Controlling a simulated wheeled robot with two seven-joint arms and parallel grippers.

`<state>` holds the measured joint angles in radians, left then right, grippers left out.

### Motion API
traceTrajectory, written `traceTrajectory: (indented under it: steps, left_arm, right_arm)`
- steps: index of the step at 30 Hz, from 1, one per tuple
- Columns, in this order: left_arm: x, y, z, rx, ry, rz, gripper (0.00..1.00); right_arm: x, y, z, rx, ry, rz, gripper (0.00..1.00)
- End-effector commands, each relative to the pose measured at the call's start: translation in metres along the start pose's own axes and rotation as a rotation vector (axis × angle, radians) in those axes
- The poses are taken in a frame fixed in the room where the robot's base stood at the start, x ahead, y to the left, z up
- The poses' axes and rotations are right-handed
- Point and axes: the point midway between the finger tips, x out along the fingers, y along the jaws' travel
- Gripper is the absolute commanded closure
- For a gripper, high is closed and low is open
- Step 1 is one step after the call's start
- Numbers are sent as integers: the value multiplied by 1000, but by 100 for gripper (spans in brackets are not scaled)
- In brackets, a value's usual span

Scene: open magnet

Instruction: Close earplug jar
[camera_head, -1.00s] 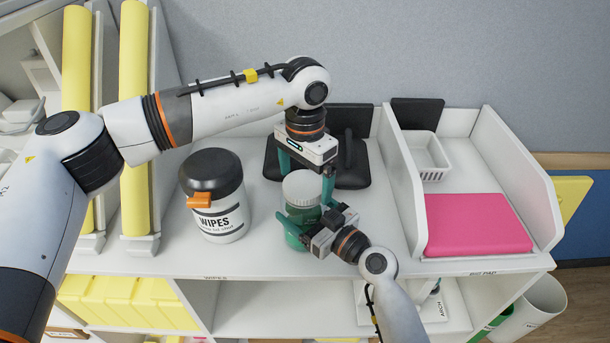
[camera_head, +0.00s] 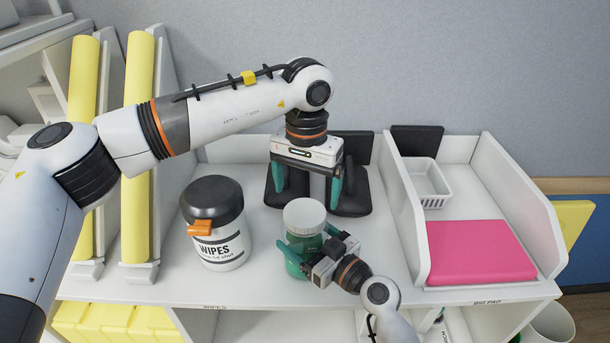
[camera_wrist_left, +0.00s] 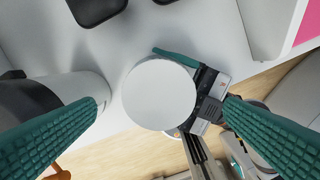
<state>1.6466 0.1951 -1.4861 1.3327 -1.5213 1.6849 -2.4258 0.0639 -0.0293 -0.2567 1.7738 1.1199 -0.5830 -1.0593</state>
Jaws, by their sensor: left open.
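The earplug jar (camera_head: 299,243) stands upright near the shelf's front edge, with greenish contents and a round white lid (camera_head: 304,215) sitting on top. The lid also shows as a white disc in the left wrist view (camera_wrist_left: 158,95). My left gripper (camera_head: 307,190) is open above and behind the lid, pointing down, its teal fingers apart and empty. In the left wrist view its fingers lie either side of the lid, not touching it. My right gripper (camera_head: 300,248) comes in from the front right and is closed around the jar's body, partly hidden by jar and lid.
A wipes canister (camera_head: 217,225) with a black top stands left of the jar. A black stand (camera_head: 355,190) is behind. At right, a white open tray (camera_head: 410,225) holds a pink pad (camera_head: 478,252) and a small white basket (camera_head: 428,183). Yellow rolls (camera_head: 138,150) stand at left.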

Motion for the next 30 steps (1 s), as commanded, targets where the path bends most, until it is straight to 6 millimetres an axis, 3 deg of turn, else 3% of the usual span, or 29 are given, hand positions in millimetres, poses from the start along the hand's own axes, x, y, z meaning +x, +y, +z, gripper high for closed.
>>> traceTrajectory:
  steps: [30]
  left_arm:
    - [-16,1,-1,-2240,-1,0,8]
  right_arm:
    - [0,0,-2,2,4,1,80]
